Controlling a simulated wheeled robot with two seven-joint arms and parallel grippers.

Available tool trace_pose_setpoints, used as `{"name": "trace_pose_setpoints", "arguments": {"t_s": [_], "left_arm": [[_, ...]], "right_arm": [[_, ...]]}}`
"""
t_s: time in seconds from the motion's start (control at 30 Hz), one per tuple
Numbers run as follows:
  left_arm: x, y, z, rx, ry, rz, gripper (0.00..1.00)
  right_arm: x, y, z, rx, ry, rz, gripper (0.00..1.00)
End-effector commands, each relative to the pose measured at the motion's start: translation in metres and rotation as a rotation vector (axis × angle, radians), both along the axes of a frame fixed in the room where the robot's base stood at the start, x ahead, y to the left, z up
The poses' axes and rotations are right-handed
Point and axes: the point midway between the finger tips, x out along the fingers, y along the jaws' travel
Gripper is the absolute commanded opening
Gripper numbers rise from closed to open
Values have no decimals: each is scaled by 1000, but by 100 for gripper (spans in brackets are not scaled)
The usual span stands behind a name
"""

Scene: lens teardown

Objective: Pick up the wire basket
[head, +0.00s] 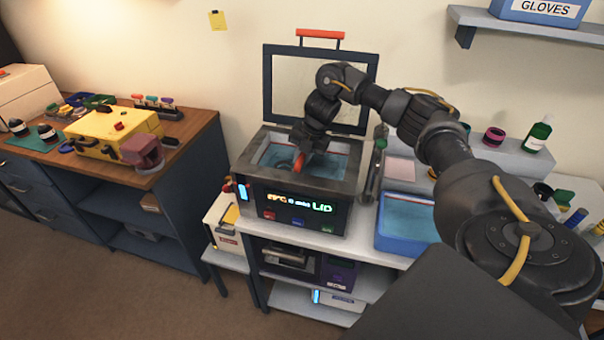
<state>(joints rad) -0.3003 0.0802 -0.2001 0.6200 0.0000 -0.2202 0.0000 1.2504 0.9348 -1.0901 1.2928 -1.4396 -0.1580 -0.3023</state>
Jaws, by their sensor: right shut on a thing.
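The wire basket's orange handle (299,162) shows in the open tank of the cleaning machine (300,208). The rest of the basket is hard to make out in the blue liquid and behind the gripper. My right gripper (302,155) reaches down into the tank from the right and is shut on the handle. Its fingertips are small and partly hidden. My left gripper is not in view.
The machine's lid (268,90) stands open behind the tank. A blue tray of liquid (382,238) is right of the machine. Bottles and jars, including a green bottle (541,131), stand farther right. A wooden-topped bench (190,130) with a yellow box (105,130) is at left.

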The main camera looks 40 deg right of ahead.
Motion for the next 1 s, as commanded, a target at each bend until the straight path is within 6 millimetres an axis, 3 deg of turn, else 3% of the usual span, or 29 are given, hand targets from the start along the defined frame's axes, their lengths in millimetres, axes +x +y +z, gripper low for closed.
{"name": "trace_pose_setpoints", "arguments": {"t_s": [0.37,0.73,1.0], "left_arm": [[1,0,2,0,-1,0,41],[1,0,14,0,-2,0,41],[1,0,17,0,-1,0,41]], "right_arm": [[1,0,13,0,-5,1,0],[1,0,78,-1,-7,1,0],[1,0,100,0,-4,-1,0]]}}
